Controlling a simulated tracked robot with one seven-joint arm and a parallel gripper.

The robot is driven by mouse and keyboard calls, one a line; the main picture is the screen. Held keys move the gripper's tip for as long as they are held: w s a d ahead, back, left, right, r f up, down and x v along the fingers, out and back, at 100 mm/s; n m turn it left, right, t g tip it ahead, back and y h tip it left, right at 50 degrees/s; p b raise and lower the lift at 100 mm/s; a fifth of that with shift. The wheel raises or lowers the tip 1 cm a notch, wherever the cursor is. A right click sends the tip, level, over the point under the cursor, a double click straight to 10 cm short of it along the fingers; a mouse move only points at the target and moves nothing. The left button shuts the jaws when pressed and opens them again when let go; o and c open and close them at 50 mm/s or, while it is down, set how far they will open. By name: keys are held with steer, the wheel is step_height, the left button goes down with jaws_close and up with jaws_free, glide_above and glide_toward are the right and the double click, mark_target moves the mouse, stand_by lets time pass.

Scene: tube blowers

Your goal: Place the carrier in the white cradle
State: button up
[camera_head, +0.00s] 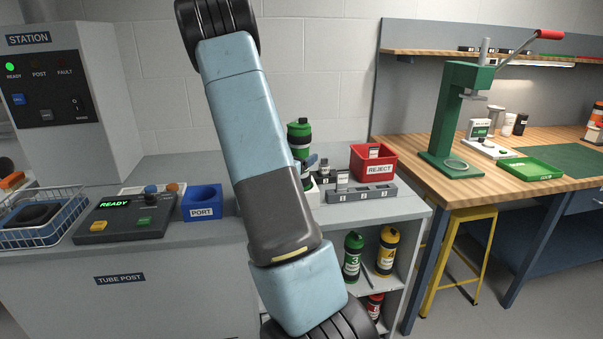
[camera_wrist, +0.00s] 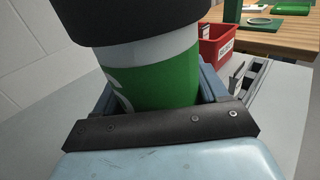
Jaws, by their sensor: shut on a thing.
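The carrier (camera_head: 299,143) is a green cylinder with dark bands, standing roughly upright above the grey counter, partly behind my arm. In the wrist view the carrier (camera_wrist: 165,75) fills the space between my fingers, with a black band above a white ring and a green body. My gripper (camera_head: 311,161) is shut around it. A small white piece, likely the white cradle (camera_head: 313,198), shows just below the carrier at the edge of my arm. My arm hides most of it, and I cannot tell whether the carrier touches it.
A grey numbered rack (camera_head: 361,195) and a red REJECT bin (camera_head: 373,164) stand just right of the carrier. Several bottles sit on the shelf below.

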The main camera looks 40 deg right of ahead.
steer(key=shift+s+a+f, duration=0.1)
steer(key=shift+f, duration=2.25)
steer(key=shift+f, duration=0.1)
steer(key=o, duration=1.2)
steer(key=shift+o, duration=0.2)
